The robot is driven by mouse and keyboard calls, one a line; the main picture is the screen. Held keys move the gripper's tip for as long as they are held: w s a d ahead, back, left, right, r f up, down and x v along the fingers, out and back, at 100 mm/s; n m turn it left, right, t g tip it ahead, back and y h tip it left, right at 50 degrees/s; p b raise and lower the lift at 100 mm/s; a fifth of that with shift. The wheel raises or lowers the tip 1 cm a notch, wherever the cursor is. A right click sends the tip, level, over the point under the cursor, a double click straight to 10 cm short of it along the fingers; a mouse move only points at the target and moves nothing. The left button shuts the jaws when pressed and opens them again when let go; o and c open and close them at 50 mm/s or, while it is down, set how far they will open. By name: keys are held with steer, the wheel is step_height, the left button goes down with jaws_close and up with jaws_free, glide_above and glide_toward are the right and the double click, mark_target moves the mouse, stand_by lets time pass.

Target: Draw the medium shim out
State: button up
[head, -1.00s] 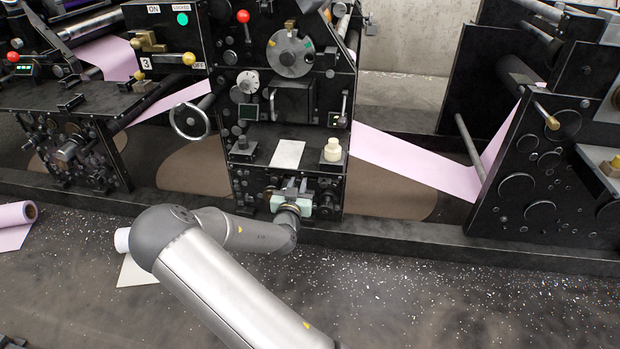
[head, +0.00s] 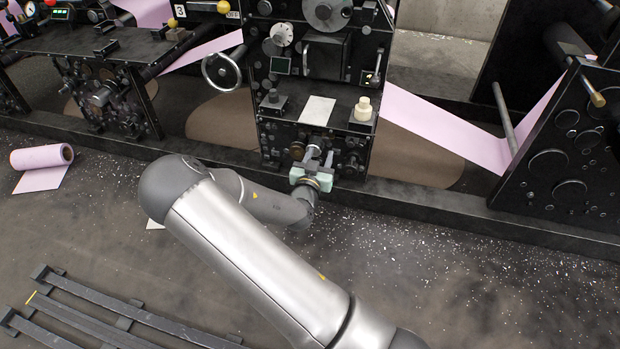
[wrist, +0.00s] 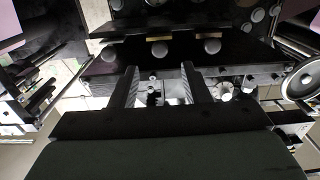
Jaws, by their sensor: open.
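My gripper (head: 313,152) is in front of the lower face of the middle machine unit (head: 345,140), below its small shelf. In the wrist view, my gripper (wrist: 158,75) shows two dark fingers standing apart. Nothing is clearly held between them; small metal fittings show in the gap, and I cannot tell how far behind the fingers they lie. Past the fingertips are a dark ledge with round pale knobs (wrist: 212,47) and small tan pieces. I cannot single out the medium shim in either view. My wrist hides part of the lower panel in the head view.
A pale card (head: 318,111) and a cream knobbed piece (head: 362,108) sit on the shelf above. A handwheel (head: 222,70) is at left. A pink web (head: 440,125) runs to the right. A pink roll (head: 42,158) and a dark slatted rack (head: 100,315) lie on the floor.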

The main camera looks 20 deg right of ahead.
steer(key=p+v, duration=0.1)
steer(key=v, duration=1)
steer(key=shift+s, duration=0.2)
